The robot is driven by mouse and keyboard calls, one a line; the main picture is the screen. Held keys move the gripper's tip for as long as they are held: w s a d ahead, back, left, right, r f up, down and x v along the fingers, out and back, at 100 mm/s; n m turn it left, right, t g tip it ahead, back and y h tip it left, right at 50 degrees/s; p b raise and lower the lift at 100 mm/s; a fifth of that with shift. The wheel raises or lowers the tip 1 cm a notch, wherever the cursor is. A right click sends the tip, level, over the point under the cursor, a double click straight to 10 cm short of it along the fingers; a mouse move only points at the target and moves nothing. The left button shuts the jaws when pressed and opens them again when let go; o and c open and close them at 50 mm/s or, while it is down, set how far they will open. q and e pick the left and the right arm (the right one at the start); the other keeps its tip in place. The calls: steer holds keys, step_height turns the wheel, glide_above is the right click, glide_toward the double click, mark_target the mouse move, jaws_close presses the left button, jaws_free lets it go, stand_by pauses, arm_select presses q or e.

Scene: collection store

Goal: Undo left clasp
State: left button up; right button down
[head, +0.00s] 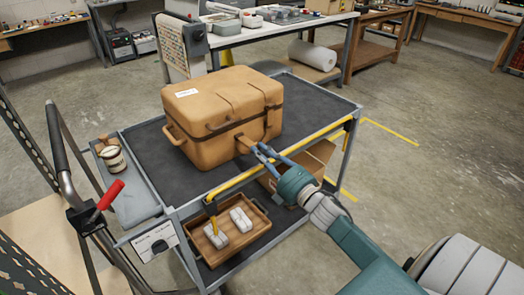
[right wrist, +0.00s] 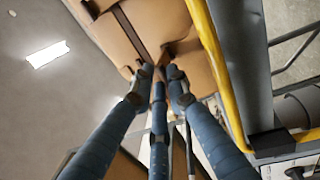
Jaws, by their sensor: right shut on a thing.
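The tan case (head: 218,112) stands closed on the cart's dark upper shelf, with a dark band around its seam. It fills the top of the right wrist view (right wrist: 196,62). A dark fitting that looks like the left clasp (head: 211,126) lies on the long side, left of my gripper. My right gripper (head: 252,149) is at the middle of that side. Its fingers (right wrist: 158,78) are together on a tan piece that looks like the front handle (head: 243,144); the fingertips partly hide it. My left gripper is not in view.
A yellow rail (head: 228,187) runs along the cart's near edge, under my right arm. A tin (head: 111,155) stands on the left side shelf. A wooden tray (head: 205,246) and an open carton (head: 313,163) are on the lower shelf. The upper shelf's left part is clear.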

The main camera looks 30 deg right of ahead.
step_height(320, 180, down, 2)
steer(key=shift+s+f, duration=0.1)
steer(key=shift+f, duration=0.1)
stand_by(0.4)
steer(key=c, duration=2)
jaws_free()
steer(key=s, duration=0.4)
steer(key=s+d, duration=0.1)
steer(key=s, duration=0.6)
steer(key=shift+s+d+r, duration=0.15)
steer(key=shift+s+r, duration=0.05)
steer(key=shift+s, duration=0.2)
